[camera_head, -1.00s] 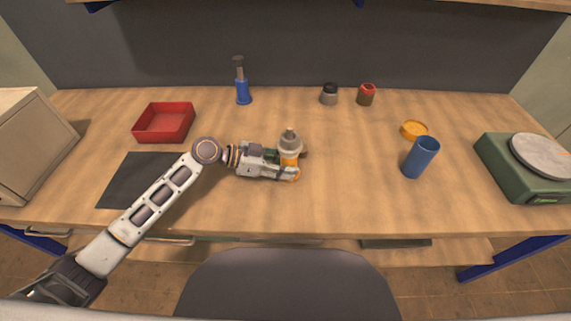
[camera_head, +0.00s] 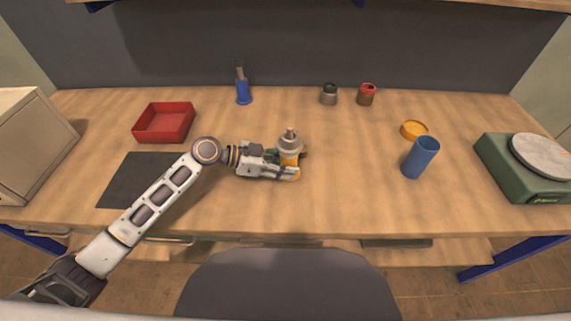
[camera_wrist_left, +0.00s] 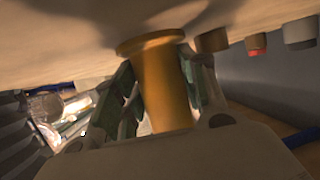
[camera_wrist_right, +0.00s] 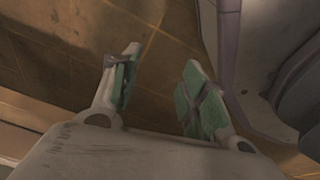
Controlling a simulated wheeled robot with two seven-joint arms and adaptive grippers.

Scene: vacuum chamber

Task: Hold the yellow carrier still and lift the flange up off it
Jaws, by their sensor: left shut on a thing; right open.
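The yellow carrier (camera_head: 291,160) stands upright on the table, near the middle. The grey metal flange (camera_head: 290,143) sits on top of it, with a narrow stub pointing up. My left gripper (camera_head: 287,168) reaches in from the left and is shut around the carrier's body. In the left wrist view the carrier (camera_wrist_left: 165,85) is between the two green-padded fingers, with its wide foot against the table. I cannot make out the flange there. My right gripper (camera_wrist_right: 160,65) shows only in its own wrist view, open and empty above the tiled floor.
A red tray (camera_head: 163,123) and a dark mat (camera_head: 133,181) lie left. A blue cup (camera_head: 420,158), yellow ring (camera_head: 414,129) and green scale (camera_head: 524,168) are right. The front right table is clear.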

